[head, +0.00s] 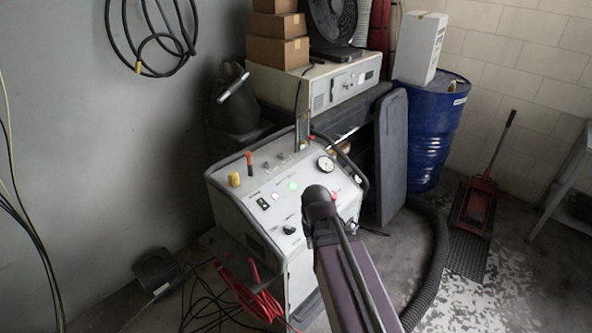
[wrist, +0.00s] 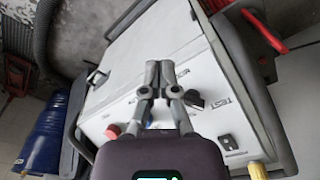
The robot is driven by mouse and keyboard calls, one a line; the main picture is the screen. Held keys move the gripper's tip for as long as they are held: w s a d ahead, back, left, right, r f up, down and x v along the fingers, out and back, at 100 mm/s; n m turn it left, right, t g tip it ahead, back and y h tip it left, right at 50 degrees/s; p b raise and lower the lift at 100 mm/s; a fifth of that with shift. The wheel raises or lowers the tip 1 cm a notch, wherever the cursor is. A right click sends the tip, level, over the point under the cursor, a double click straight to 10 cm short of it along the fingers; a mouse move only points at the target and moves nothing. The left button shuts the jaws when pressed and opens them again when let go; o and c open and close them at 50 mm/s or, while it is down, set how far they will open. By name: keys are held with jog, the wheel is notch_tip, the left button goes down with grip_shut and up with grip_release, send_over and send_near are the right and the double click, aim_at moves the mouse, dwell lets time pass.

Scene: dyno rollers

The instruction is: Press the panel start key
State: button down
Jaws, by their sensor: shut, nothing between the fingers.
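The control panel (head: 262,178) is the light sloped top of a wheeled cabinet, with several keys, switches and a gauge. A lit green key (head: 293,186) sits near its middle; I cannot read its label, nor tell surely which key is start. A white key (head: 276,197) is left of it. In the wrist view, my gripper (wrist: 160,66) is shut and empty over the panel (wrist: 127,110), between a red button (wrist: 113,131) and a dark knob (wrist: 193,98). Contact cannot be told. The gripper body hides part of the panel; in the head view my arm hides the fingertips.
A black knob (head: 289,229), a rocker switch (head: 264,203), a yellow cap (head: 234,179) and a round gauge (head: 325,164) stand on the panel. A dark rail runs along its edge. A blue drum (head: 424,135) and a thick hose (head: 437,255) are to the right.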

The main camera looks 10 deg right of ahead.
aim_at(293, 185)
jog(key=w+r+m+t+y+p, duration=0.1)
jog(key=w+r+m+p, duration=0.2)
jog(key=w+r+p, duration=0.7)
jog(key=w+d+r+m+t+y, duration=0.2)
jog(key=w+m, duration=0.5)
jog(key=w, duration=0.4)
notch_tip(293, 185, up, 2)
jog(key=shift+d+r+m+t, duration=0.1)
jog(key=shift+d+m+t, duration=0.3)
jog(key=shift+d, duration=0.7)
jog(key=shift+f, duration=0.25)
jog(key=b+x, duration=0.6)
jog(key=x, duration=0.1)
jog(key=b+x, duration=0.6)
jog(key=shift+w+a+f, duration=0.2)
jog(key=shift+w+a, duration=0.1)
